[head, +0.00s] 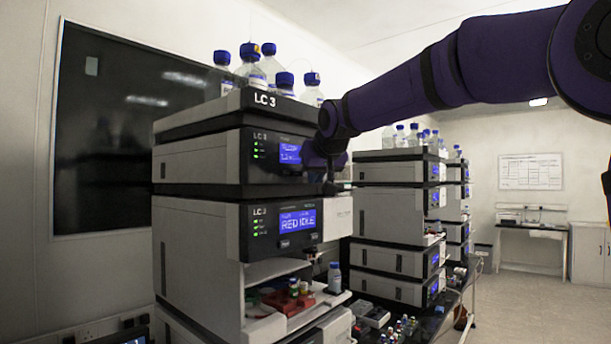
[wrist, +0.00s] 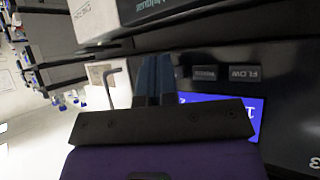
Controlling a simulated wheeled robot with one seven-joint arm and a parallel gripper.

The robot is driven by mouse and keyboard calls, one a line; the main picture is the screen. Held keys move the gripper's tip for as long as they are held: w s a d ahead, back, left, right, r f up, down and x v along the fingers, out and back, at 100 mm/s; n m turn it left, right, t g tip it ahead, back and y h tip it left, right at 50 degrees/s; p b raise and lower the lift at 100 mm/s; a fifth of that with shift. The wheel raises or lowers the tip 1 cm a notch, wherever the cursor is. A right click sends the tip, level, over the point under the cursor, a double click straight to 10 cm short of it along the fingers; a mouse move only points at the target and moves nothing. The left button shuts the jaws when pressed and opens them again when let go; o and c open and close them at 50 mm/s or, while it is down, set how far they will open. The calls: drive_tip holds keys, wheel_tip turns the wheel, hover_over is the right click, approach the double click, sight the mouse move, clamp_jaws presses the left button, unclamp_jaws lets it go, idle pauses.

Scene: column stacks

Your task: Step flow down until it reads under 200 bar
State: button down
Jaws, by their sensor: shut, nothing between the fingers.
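The LC 3 stack (head: 252,98) stands left of centre in the head view. Its upper module has a blue display (head: 289,154), partly covered by my arm, so its reading cannot be made out. In the wrist view, a FLOW button (wrist: 243,73) sits beside a second button (wrist: 205,73) whose label is hard to read. A blue display (wrist: 258,106) is mostly hidden behind my gripper's body. My gripper (wrist: 153,62) is shut and empty, its fingers to the left of both buttons in the wrist view. In the head view it is at the stack's front right, partly obscured.
A lower module display (head: 298,220) reads RED IDLE. Blue-capped bottles (head: 250,68) stand on top of the stack. A vial tray (head: 288,301) and a small bottle (head: 334,277) sit low at the front. Another stack (head: 395,215) stands behind to the right; open floor lies at far right.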

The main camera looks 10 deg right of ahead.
drive_tip(key=shift+s+d, duration=0.25)
drive_tip(key=shift+s, duration=0.1)
drive_tip(key=shift+s+d, duration=0.75)
drive_tip(key=shift+s, duration=0.25)
drive_tip(key=shift+s+d, duration=0.7)
drive_tip(key=shift+s, duration=0.3)
drive_tip(key=s+d+f+g, duration=0.2)
drive_tip(key=s+f, duration=0.5)
drive_tip(key=s, duration=0.4)
drive_tip(key=s+d+f+g, duration=0.1)
drive_tip(key=s+d+f, duration=0.1)
drive_tip(key=s+f, duration=0.6)
drive_tip(key=s+d+f+m+g+h, duration=0.1)
drive_tip(key=s+f, duration=0.6)
drive_tip(key=s, duration=0.9)
drive_tip(key=shift+s+d+f+g, duration=0.3)
drive_tip(key=shift+d+g, duration=0.25)
drive_tip(key=shift+g, duration=0.25)
drive_tip(key=shift+w, duration=0.1)
idle(1.3)
